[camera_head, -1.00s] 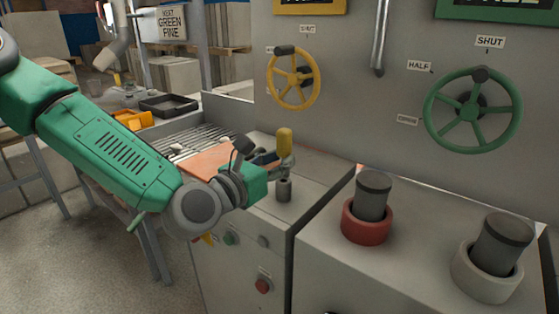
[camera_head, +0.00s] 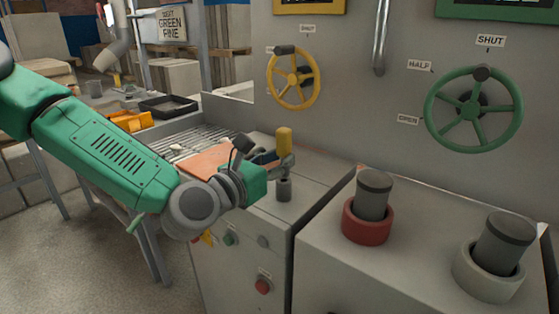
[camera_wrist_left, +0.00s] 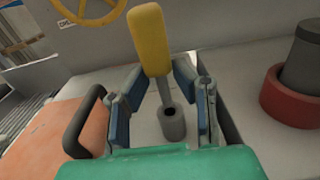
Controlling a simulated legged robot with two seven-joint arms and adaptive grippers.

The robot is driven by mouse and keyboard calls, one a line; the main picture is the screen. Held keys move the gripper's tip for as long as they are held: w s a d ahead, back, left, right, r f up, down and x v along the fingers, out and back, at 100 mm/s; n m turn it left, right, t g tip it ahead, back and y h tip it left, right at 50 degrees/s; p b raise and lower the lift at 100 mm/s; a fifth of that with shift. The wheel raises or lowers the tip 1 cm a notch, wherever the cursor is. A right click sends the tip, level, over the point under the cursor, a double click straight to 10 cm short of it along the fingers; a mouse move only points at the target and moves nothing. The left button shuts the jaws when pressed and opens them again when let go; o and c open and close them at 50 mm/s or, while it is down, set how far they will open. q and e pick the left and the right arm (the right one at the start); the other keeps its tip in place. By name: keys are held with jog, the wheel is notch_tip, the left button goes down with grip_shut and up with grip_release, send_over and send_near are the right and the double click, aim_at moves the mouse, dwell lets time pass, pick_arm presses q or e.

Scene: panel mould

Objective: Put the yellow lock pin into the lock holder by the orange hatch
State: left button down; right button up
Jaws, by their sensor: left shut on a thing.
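The yellow lock pin (camera_head: 284,141) stands about upright over the lock holder (camera_head: 284,189), a grey upright cylinder on the cabinet top. My left gripper (camera_head: 272,160) is shut on the pin. In the left wrist view the pin's yellow handle (camera_wrist_left: 151,38) rises above the blue-padded fingers (camera_wrist_left: 165,75), and its thin grey shank points down to the holder (camera_wrist_left: 172,126). The holder's dark hole shows. I cannot tell whether the shank's tip touches the rim. The orange hatch (camera_head: 205,161) lies flat to the left; its dark handle (camera_wrist_left: 84,118) is close beside the gripper.
A yellow handwheel (camera_head: 293,78) and a green handwheel (camera_head: 474,110) are on the panel behind. A red-collared post (camera_head: 367,219) and a grey-collared post (camera_head: 488,278) stand on the right-hand cabinet. A black tray (camera_head: 168,106) is at the back left.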

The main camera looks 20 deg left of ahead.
aim_at(279, 182)
pick_arm(q)
jog(key=shift+f+b, duration=1.7)
jog(key=shift+f, duration=0.15)
jog(key=shift+s+f+b, duration=0.15)
jog(key=shift+f+b, duration=0.35)
jog(key=shift+f, duration=0.05)
jog(key=c, duration=1.2)
grip_release()
jog(key=shift+r, duration=0.1)
jog(key=shift+a, duration=0.15)
